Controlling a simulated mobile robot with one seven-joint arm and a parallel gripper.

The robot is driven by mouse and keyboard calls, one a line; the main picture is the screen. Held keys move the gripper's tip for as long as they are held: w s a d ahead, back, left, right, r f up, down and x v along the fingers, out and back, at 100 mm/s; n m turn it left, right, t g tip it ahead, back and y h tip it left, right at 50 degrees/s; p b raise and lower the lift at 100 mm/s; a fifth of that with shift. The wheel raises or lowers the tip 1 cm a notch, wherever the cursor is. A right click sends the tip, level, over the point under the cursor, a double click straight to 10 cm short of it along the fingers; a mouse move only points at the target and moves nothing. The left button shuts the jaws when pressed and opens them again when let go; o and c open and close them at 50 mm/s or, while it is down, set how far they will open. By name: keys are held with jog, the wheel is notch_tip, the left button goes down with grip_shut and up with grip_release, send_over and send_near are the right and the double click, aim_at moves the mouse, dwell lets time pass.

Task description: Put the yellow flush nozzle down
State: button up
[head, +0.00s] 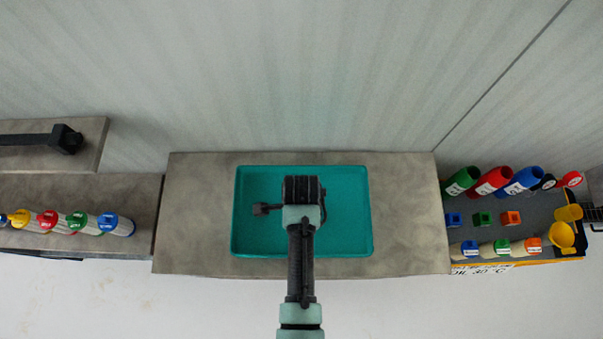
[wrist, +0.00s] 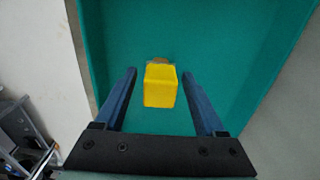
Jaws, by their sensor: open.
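The yellow flush nozzle (wrist: 160,86) is in the wrist view, a yellow block-like piece with a small brownish part at its far end. It lies over the floor of the teal tray (wrist: 225,30); I cannot tell its exact height. My gripper (wrist: 160,73) is open, with one blue finger on each side of the nozzle and a visible gap to each. In the head view my arm is over the middle of the teal tray (head: 350,215), and the nozzle is hidden beneath it.
The tray sits on a grey-brown table (head: 195,215). At right, a dark rack (head: 475,235) holds coloured bottles, small blocks and yellow cups. At left, a lower bench (head: 90,195) carries several colour-capped bottles. The tray floor around the nozzle looks clear.

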notch_tip(320, 180, up, 12)
jog(key=shift+r, duration=0.2)
dwell(0.4)
dwell(0.5)
